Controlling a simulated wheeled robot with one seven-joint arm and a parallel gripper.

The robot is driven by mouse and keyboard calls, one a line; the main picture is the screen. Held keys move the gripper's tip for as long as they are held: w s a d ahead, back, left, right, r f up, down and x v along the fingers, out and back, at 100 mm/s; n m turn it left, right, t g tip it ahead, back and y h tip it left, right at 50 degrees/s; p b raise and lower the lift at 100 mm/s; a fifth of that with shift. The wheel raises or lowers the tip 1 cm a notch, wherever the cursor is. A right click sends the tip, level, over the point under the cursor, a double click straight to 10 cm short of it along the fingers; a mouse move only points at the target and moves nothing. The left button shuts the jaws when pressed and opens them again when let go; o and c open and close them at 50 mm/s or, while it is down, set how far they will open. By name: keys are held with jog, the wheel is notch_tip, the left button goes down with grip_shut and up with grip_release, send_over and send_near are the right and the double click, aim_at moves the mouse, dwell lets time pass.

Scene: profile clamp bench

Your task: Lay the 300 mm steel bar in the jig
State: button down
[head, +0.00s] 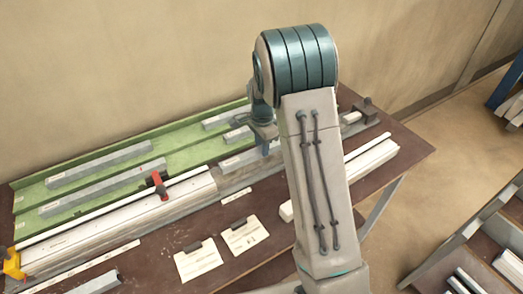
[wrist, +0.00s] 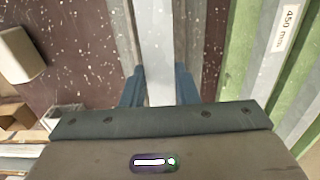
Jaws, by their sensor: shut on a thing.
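My gripper (head: 265,140) is over the middle of the bench, partly hidden by my own arm in the head view. In the wrist view my gripper (wrist: 160,78) has its two blue fingers shut on a light grey bar (wrist: 157,40). The held bar (head: 236,161) also shows left of the gripper in the head view. I can read no length on it. The jig, a long pale rail (head: 130,222) with a red clamp (head: 159,186) and a yellow end piece (head: 12,264), runs along the bench. I cannot tell whether the bar touches it.
A green rack (head: 30,192) behind holds several grey bars. One bar there is labelled 450 mm (wrist: 286,28). Two paper cards (head: 198,261) lie in front on the brown bench top (head: 150,265). A dark block (head: 367,108) stands at the far right end.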

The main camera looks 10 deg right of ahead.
notch_tip(320, 180, down, 3)
jog(key=shift+r, duration=0.15)
